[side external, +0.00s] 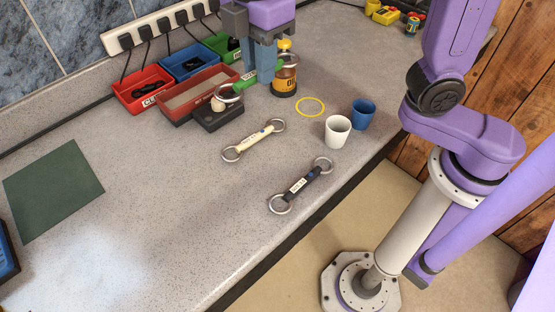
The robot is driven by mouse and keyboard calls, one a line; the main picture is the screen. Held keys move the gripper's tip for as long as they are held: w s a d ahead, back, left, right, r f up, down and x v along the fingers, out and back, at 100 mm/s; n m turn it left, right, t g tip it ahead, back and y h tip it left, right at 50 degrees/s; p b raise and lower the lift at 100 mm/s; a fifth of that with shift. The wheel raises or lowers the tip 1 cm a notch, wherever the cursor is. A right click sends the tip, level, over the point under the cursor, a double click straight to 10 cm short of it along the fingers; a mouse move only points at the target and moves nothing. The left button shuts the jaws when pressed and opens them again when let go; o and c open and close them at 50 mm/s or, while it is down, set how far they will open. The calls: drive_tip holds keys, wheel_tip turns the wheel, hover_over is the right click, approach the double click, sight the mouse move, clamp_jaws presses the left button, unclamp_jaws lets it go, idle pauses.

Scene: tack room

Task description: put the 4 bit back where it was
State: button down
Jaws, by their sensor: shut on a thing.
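My gripper (265,78) is at the back of the counter, pointing down and shut on a green bit (246,85) with a metal ring at each end. The gripper's fingers hide part of the green bit. A cream bit (253,140) and a black bit (300,185) lie flat on the counter, each with two rings. Their labels are too small to read, so I cannot tell which bit is the 4.
Red (143,90), blue (188,62) and green (222,45) bins line the back, with a dark red tray (200,92) and a dark box (220,119). An amber jar (285,82), yellow ring (310,106), white cup (337,132) and blue cup (362,114) stand right. The left counter has a green mat (53,188).

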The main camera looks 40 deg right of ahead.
drive_tip(key=s+d+f, duration=0.3)
drive_tip(key=s+d, duration=0.2)
drive_tip(key=s, duration=0.2)
drive_tip(key=s+d+f, duration=0.2)
drive_tip(key=s+d, duration=0.2)
drive_tip(key=s, duration=0.3)
hover_over(278, 163)
wheel_tip(278, 163, down, 10)
drive_tip(key=shift+s+d+r, duration=0.1)
drive_tip(key=shift+d+r, duration=0.05)
drive_tip(key=shift+r, duration=0.1)
drive_tip(key=shift+f, duration=1.8)
drive_tip(key=shift+f, duration=0.15)
drive_tip(key=c, duration=1)
unclamp_jaws()
drive_tip(key=shift+c, duration=0.2)
